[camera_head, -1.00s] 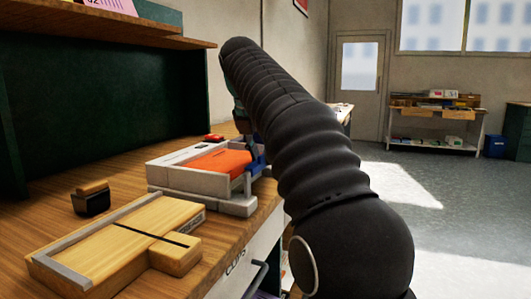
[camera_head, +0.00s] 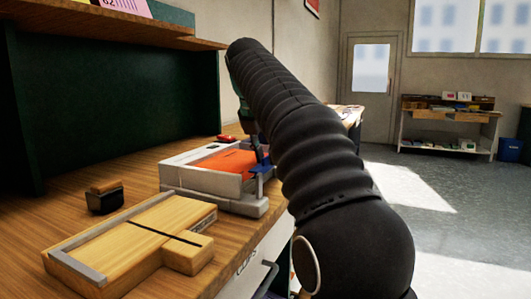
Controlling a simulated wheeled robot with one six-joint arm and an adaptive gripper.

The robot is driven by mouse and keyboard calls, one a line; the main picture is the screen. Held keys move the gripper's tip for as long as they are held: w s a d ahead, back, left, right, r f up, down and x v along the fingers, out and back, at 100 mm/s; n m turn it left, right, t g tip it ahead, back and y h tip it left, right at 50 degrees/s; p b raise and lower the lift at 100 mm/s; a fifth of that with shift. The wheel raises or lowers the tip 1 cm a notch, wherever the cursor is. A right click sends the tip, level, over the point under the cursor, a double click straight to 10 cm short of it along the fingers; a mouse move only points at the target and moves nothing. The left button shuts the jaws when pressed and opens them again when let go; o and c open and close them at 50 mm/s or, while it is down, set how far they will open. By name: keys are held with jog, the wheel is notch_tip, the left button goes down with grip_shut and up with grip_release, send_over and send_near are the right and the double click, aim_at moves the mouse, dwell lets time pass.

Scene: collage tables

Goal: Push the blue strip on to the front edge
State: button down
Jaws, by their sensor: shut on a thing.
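The blue strip (camera_head: 263,171) shows at the right end of a white tray (camera_head: 205,181), by its front-right wall. An orange piece (camera_head: 225,163) lies inside the tray. My gripper (camera_head: 258,155) is at the tray's right end, mostly hidden behind my own black arm. Its dark fingers point down and are shut at the blue strip. The arm and the small size hide the exact contact and how the strip sits on the edge.
A wooden board with a grey rail and dark slot (camera_head: 130,240) lies in front of the tray. A dark block with a wooden top (camera_head: 104,197) stands left. A small red thing (camera_head: 226,138) lies behind. A green panel (camera_head: 110,110) and shelf bound the left.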

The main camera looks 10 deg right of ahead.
jog(key=shift+w+a+f, duration=0.1)
jog(key=shift+w+f, duration=0.05)
jog(key=shift+f, duration=0.3)
jog(key=c, duration=0.9)
grip_release()
jog(key=shift+r, duration=0.25)
